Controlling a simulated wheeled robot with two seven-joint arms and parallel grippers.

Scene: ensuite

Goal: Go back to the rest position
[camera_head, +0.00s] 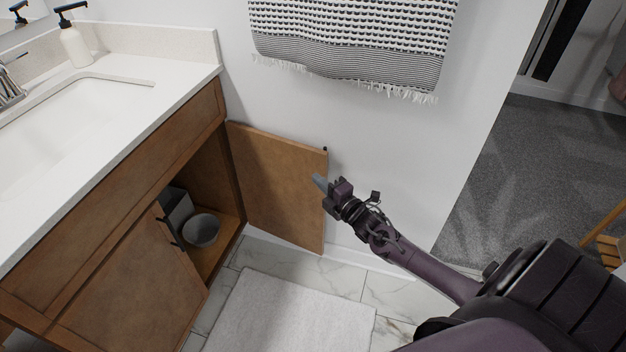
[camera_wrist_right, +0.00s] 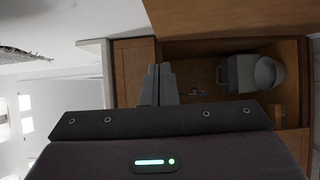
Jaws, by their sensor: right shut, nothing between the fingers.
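My right gripper (camera_head: 320,183) is shut and empty. In the head view it is at the outer edge of the open cabinet door (camera_head: 275,185); I cannot tell whether it touches the door. In the right wrist view its closed fingers (camera_wrist_right: 158,84) point toward the vanity cabinet. The door stands swung open against the wall side. The other cabinet door (camera_head: 135,275) is shut. My left gripper is not in view.
Inside the cabinet are a grey bowl (camera_head: 201,230) and a grey box-like item (camera_head: 176,208). The countertop (camera_head: 180,72) holds a soap dispenser (camera_head: 74,45). A towel (camera_head: 350,45) hangs above the door. A white mat (camera_head: 285,315) lies on the floor.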

